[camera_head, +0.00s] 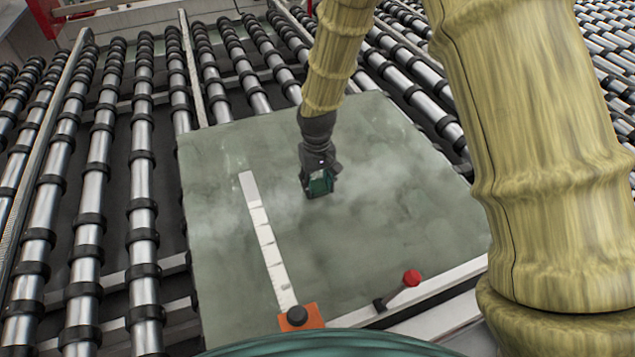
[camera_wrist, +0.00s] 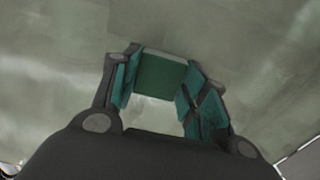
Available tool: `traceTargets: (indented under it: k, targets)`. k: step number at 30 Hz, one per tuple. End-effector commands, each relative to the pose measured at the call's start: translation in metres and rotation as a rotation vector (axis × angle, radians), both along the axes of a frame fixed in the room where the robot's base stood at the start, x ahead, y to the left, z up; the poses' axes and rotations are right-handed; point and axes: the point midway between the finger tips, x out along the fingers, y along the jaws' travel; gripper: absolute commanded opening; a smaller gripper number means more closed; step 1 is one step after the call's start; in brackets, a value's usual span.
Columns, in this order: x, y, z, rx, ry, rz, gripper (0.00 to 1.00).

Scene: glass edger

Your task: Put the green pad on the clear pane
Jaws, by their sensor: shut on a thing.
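The clear pane (camera_head: 390,240) is a large, greyish-green sheet lying on the rollers in the head view; its surface fills the background of the wrist view (camera_wrist: 270,60). The pad (camera_head: 321,187) also shows at the fingertips in the head view. I cannot tell whether the pad touches the pane.
A white marked strip (camera_head: 263,235) lies on the pane, ending at an orange block with a black knob (camera_head: 300,316). A red-knobbed tool (camera_head: 411,278) lies by the pane's front edge. Black-ringed rollers (camera_head: 145,200) surround the pane. The pane right of my gripper is clear.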

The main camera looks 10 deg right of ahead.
Motion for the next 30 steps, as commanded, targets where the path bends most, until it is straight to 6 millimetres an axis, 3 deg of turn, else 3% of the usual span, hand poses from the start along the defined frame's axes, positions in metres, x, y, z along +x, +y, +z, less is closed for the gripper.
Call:
traceTargets:
  k: [2,3,6,20,30]
  targets:
    - [0.000,0.000,-0.003,0.000,0.001,0.000,0.34]
    - [0.000,0.000,-0.002,0.000,0.000,0.000,0.49]
    - [0.000,0.000,-0.002,0.000,0.000,0.000,0.65]
    - [0.000,0.000,0.004,0.000,-0.001,0.000,0.65]
    - [0.000,0.000,0.039,0.000,-0.001,-0.001,0.65]
